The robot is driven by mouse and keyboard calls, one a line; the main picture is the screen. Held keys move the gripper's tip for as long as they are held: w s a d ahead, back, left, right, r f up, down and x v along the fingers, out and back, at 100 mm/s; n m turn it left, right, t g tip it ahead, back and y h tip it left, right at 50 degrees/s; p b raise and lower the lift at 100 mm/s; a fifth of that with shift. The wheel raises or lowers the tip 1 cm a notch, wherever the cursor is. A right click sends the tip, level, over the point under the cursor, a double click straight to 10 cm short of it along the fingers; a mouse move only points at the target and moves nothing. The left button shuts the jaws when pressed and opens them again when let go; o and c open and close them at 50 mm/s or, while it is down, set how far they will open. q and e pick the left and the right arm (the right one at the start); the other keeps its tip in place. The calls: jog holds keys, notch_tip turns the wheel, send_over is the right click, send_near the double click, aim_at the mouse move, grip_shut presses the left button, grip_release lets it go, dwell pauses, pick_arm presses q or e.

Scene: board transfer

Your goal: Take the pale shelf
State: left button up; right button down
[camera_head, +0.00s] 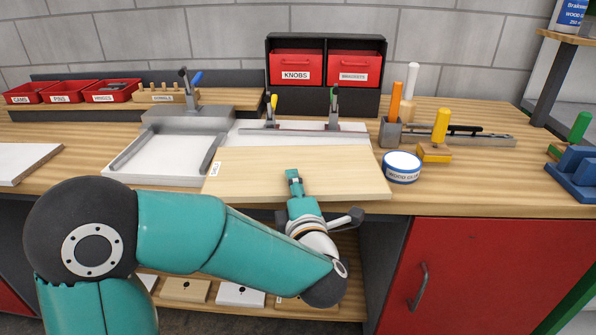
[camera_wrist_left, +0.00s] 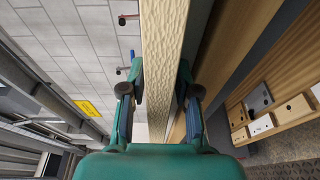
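The pale shelf (camera_head: 300,165) is a light wooden board with a small white label at its left end. It lies at the front of the workbench, its near edge at the bench's front. My left gripper (camera_head: 293,181) is at the middle of that near edge, with one finger visible over the top face. In the left wrist view the shelf's edge (camera_wrist_left: 163,60) runs between the two finger pads of my left gripper (camera_wrist_left: 160,80). Both pads appear to touch it, one on each face. The lower finger is hidden in the head view. My right gripper is not in view.
Behind the shelf are a white panel with clamps (camera_head: 300,132) and a grey-framed fixture (camera_head: 165,158). A round tin (camera_head: 402,167) stands close to the shelf's right end. Red bins (camera_head: 295,67) stand at the back. Small boards lie on a lower shelf (camera_head: 335,309).

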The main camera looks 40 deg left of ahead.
pick_arm(q)
grip_shut()
jog(key=shift+r, duration=0.2)
notch_tip(320, 180, up, 26)
jog(key=p, duration=0.9)
